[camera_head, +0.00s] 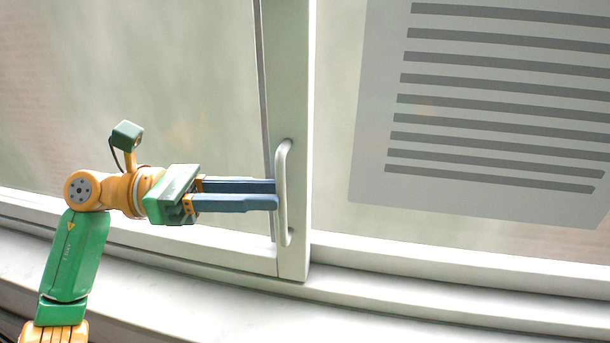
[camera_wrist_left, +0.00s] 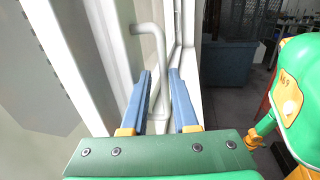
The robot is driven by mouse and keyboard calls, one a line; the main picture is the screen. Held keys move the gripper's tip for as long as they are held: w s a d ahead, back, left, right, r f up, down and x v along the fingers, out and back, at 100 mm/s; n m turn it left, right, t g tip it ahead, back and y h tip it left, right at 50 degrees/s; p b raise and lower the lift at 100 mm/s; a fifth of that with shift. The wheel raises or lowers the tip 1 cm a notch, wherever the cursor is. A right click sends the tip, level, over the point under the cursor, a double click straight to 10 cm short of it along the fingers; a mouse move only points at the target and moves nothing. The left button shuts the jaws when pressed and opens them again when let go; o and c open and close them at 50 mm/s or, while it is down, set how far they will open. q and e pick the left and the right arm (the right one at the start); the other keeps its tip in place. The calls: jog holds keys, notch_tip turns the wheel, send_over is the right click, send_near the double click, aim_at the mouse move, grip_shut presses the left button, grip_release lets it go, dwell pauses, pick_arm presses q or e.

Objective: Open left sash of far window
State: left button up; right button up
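The window's left sash (camera_head: 292,80) has a pale upright stile beside a large hazy pane. A white bow-shaped pull handle (camera_head: 282,225) stands upright on the stile and also shows in the left wrist view (camera_wrist_left: 150,28). My left gripper (camera_head: 277,191) comes in level from the left, with its blue fingertips at the handle's bar. In the left wrist view the two fingers (camera_wrist_left: 160,72) are apart, and the bar shows in the gap between them. I cannot tell whether either finger touches it. My right gripper is not in view.
A pale sheet with grey stripes (camera_head: 480,110) covers much of the pane at the right. A white sill (camera_head: 430,312) runs along the bottom below the window. A dark blue-grey box-like object (camera_wrist_left: 228,60) stands on the floor in the left wrist view.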

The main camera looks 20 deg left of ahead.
pick_arm(q)
jog(key=p+x, duration=0.1)
jog(key=x, duration=0.4)
jog(key=shift+s+d+r+p, duration=0.1)
jog(key=shift+d+r+p, duration=0.05)
jog(key=shift+d+p, duration=0.15)
jog(key=shift+a, duration=0.35)
jog(key=shift+c, duration=0.4)
jog(key=shift+s, duration=0.1)
jog(key=c, duration=0.3)
jog(key=shift+s+d, duration=0.1)
jog(key=shift+s, duration=0.05)
grip_shut()
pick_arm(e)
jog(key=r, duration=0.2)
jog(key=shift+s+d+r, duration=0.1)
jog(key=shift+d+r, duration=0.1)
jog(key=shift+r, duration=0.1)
pick_arm(q)
jog(key=shift+r, duration=0.25)
